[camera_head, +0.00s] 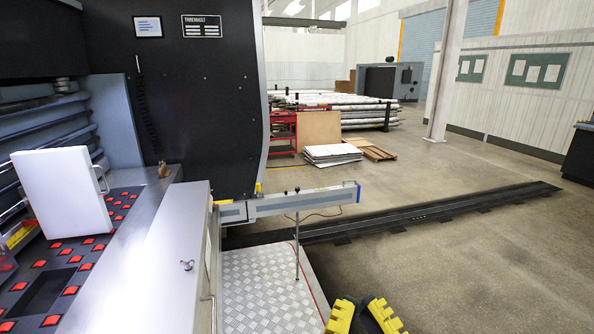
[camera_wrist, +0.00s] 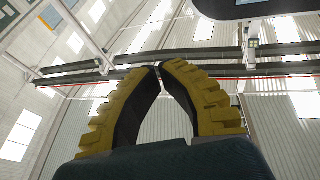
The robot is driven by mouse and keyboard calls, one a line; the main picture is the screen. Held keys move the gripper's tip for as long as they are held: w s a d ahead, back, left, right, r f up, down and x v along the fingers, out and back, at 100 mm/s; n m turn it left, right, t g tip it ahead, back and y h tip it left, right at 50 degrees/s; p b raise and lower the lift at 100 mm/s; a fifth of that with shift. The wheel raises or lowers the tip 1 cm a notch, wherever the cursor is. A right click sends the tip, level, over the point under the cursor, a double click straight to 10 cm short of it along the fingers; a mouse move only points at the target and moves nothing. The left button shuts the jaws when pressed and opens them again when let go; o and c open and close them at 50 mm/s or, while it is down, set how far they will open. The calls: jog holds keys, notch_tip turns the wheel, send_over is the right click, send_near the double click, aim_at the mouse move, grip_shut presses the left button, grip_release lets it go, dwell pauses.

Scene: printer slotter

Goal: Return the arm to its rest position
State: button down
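My gripper (camera_head: 361,302) shows at the bottom edge of the head view, right of centre, with two ridged yellow fingers pointing up. In the wrist view the fingertips (camera_wrist: 158,70) lean together and meet, with nothing held between them. Behind them are only the ceiling beams and walls. The gripper is apart from the machine and its metal step. The rest of my arm is out of view.
A dark machine (camera_head: 195,100) fills the left, with a white box-like part (camera_head: 62,195) on its bed. A grey support arm (camera_head: 285,204) juts out above a checker-plate step (camera_head: 262,285). A dark floor rail (camera_head: 420,214) runs right. Floor (camera_head: 480,270) right of the gripper is clear.

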notch_tip(320, 180, up, 39)
jog(key=d+p, duration=0.1)
jog(key=p, duration=3.7)
jog(key=shift+s+h, duration=0.25)
jog(key=shift+h, duration=0.15)
jog(key=shift+f, duration=0.15)
